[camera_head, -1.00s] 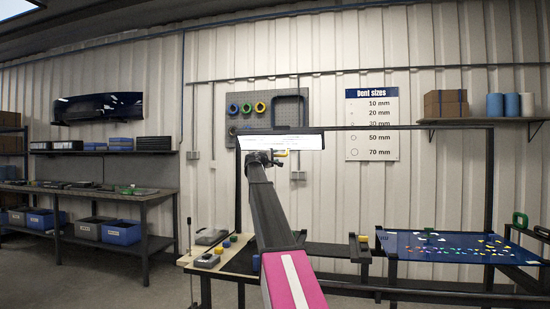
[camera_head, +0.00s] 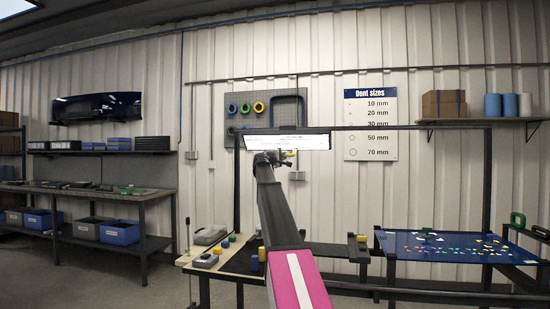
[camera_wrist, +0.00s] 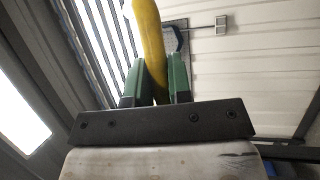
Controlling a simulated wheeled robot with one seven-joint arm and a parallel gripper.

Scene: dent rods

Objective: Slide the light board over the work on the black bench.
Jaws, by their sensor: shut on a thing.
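The light board (camera_head: 305,142), a bright white panel under a dark top bar, hangs from the black frame's crossbar near its left end. My gripper (camera_head: 284,157) is just below it, at the end of my raised arm. In the wrist view my gripper's green fingers (camera_wrist: 158,88) are shut on a yellow handle (camera_wrist: 149,38). How the handle joins the board is hidden.
The black frame's crossbar (camera_head: 410,127) runs right to an upright post (camera_head: 487,190). A wooden-topped table with small tools (camera_head: 225,262) stands below left. A dent size chart (camera_head: 371,124) and tool pegboard (camera_head: 240,100) are on the wall. A shelf with boxes and rolls (camera_head: 480,122) is at right.

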